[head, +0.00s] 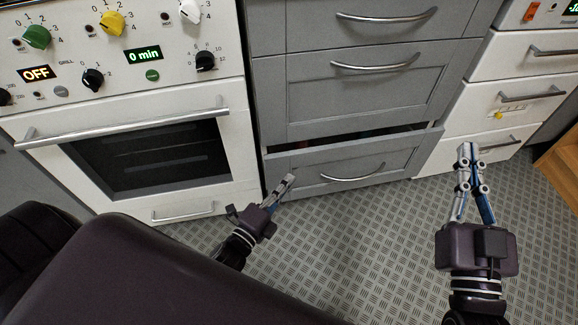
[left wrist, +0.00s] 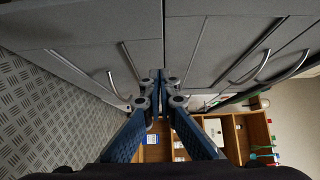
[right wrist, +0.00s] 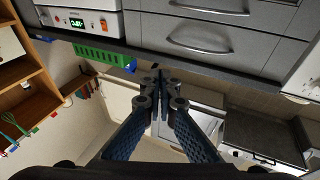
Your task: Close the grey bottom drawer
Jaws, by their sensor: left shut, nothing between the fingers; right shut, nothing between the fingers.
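The grey bottom drawer (head: 342,171) stands slightly open under the grey cabinet, with a narrow dark gap along its top edge. Its front has a curved silver handle (head: 352,174). My left gripper (head: 288,180) is shut and empty, close to the left part of the drawer front; I cannot tell whether it touches. In the left wrist view my left gripper (left wrist: 160,77) points along grey drawer fronts. My right gripper (head: 468,150) is shut and empty, to the right of the drawer, in front of the white drawers. It also shows shut in the right wrist view (right wrist: 160,75).
A white oven (head: 205,200) stands left of the grey cabinet. The grey drawer above (head: 365,95) appears shut. White drawers (head: 500,97) stand to the right, and a wooden shelf (head: 562,165) is at the far right. The patterned metal floor (head: 345,245) in front is clear.

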